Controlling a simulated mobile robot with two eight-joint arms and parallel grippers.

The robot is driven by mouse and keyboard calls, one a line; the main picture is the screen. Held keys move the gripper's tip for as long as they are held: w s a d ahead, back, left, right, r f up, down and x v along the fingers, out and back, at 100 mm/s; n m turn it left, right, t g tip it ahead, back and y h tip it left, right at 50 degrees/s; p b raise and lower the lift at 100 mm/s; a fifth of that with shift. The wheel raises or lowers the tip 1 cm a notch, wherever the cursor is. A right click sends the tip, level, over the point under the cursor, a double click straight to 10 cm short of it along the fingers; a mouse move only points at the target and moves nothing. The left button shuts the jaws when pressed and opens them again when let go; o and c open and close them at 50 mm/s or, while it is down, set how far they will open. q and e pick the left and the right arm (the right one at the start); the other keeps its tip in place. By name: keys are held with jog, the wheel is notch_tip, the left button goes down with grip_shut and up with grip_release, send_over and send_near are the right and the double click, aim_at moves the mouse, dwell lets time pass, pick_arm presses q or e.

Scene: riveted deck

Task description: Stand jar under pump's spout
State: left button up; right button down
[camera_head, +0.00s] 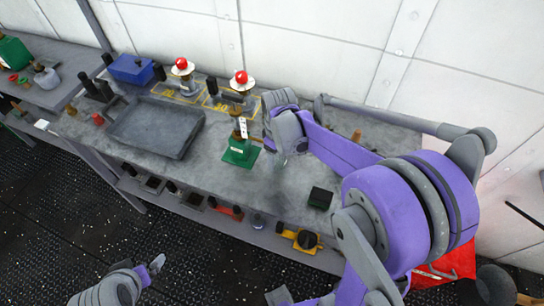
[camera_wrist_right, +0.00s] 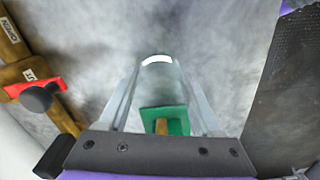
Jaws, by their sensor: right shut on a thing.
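My right gripper (camera_wrist_right: 160,100) is shut on a clear glass jar (camera_wrist_right: 158,82) with a white band, held between its two fingers. In the head view the right gripper (camera_head: 287,142) is over the bench, just right of a green-based stand (camera_head: 240,152); the jar is too faint there to tell its tilt. Two devices with red knobs and white collars, a left one (camera_head: 183,68) and a right one (camera_head: 241,79), stand toward the wall; they look like pumps, but their spouts are unclear. My left gripper (camera_head: 157,264) is low at the left, away from the bench; its jaw opening is unclear.
A dark tray (camera_head: 155,126) lies left of the green-based stand. A blue box (camera_head: 131,69) stands behind it. A dark block (camera_head: 320,198) is near the front edge. Several small items fill the lower shelf. Bare bench top shows around the green-based stand.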

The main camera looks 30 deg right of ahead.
jog(key=shift+w+a+f, duration=0.4)
jog(key=shift+w+a, duration=0.2)
jog(key=shift+w, duration=0.25)
jog(key=shift+f, duration=0.2)
pick_arm(q)
jog(key=shift+w+r, duration=0.15)
jog(key=shift+r, duration=0.2)
pick_arm(e)
jog(key=shift+s, duration=0.15)
jog(key=shift+f, duration=0.2)
pick_arm(q)
jog(key=shift+f, duration=0.2)
pick_arm(e)
jog(key=shift+c, duration=0.4)
grip_release()
jog(key=shift+r, duration=0.1)
